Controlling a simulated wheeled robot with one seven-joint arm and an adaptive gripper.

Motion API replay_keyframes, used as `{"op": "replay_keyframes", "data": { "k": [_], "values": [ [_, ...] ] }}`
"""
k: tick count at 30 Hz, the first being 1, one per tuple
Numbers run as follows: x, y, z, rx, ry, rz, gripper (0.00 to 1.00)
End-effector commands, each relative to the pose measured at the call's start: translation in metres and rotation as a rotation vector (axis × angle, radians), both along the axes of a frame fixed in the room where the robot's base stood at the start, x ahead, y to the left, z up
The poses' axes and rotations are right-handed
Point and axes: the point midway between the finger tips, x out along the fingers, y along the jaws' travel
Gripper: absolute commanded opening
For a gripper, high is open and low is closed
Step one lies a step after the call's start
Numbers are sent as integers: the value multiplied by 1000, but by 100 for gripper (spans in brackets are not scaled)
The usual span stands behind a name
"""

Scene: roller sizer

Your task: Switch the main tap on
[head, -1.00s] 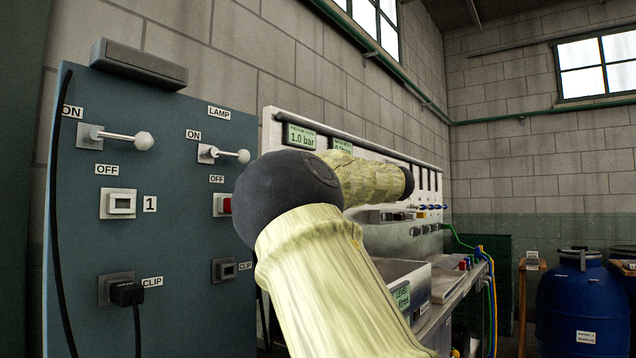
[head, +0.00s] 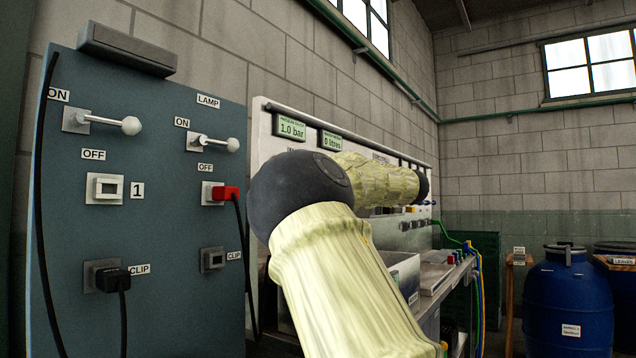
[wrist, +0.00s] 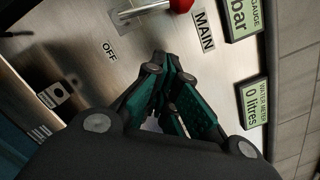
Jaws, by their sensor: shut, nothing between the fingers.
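The main tap is a metal lever (wrist: 142,9) with a red ball end (wrist: 181,4), at the top edge of the wrist view and partly cut off. A "MAIN" label (wrist: 203,31) lies beside the ball and an "OFF" label (wrist: 110,51) lies below the lever. My gripper (wrist: 160,64) has its dark green fingers together, with nothing between them. Its tips point at the metal panel just below the lever, apparently apart from it. In the head view my arm hides the gripper and the tap.
The gauge display (head: 290,128) reads 1.0 bar and the water meter (head: 332,141) reads 0 litres. A blue-grey panel (head: 150,240) at left carries two white-ball levers, sockets and a red plug (head: 227,193). Blue barrels (head: 570,300) stand at right.

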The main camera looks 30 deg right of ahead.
Motion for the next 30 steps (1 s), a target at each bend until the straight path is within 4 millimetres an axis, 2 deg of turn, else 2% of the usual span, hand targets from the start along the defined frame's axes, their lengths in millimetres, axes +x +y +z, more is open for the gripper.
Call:
{"op": "replay_keyframes", "data": {
  "k": [6,12,30],
  "values": [
    [-29,-17,-4,2,2,0,0],
    [-42,-24,-5,0,2,0,0],
    [-44,-25,-6,1,1,-1,0]
  ]
}}
